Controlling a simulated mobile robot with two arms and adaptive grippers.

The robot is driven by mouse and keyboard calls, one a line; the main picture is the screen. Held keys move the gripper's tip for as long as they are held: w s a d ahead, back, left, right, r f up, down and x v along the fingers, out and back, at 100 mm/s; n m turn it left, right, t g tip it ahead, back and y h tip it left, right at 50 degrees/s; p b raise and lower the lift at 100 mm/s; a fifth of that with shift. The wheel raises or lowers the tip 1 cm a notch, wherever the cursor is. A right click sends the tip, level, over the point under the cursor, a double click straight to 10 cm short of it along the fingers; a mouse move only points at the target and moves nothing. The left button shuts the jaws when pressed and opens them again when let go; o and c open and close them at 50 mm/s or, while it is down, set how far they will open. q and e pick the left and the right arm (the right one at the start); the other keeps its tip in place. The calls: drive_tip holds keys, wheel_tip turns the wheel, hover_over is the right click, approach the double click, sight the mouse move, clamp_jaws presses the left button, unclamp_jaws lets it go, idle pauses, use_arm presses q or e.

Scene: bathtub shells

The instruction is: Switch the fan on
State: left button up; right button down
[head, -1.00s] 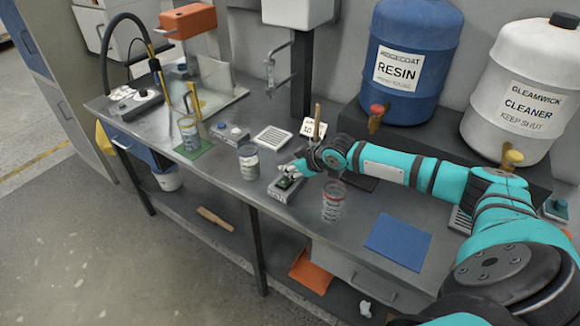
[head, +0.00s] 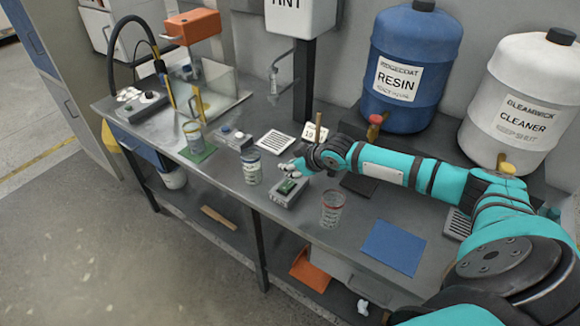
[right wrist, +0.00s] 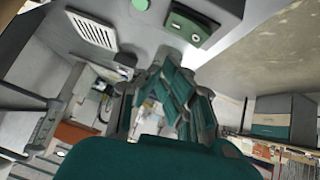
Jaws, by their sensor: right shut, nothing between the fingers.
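A small grey switch box (head: 289,195) with a green switch (head: 287,186) on top stands on the workbench. The green switch (right wrist: 190,27) also shows at the top of the right wrist view, with a pale round mark on it. My right gripper (head: 288,168) is shut and empty just behind and above the box. I cannot tell whether its fingertips touch the switch. In the right wrist view its fingers (right wrist: 175,72) point up toward the box. No part in view is plainly a fan, and I cannot tell whether one runs. My left gripper is not in view.
A printed cup (head: 251,167) stands left of the box, and a clear red-rimmed cup (head: 332,208) stands right. A blue mat (head: 393,245) lies at right.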

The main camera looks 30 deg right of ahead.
use_arm(q)
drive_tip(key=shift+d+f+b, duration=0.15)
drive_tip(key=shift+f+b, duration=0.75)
drive_tip(key=shift+b, duration=0.6)
use_arm(e)
drive_tip(key=w+d+v, duration=0.1)
drive_tip(key=d+v, duration=0.1)
drive_tip(key=v, duration=0.8)
drive_tip(key=shift+r, duration=0.35)
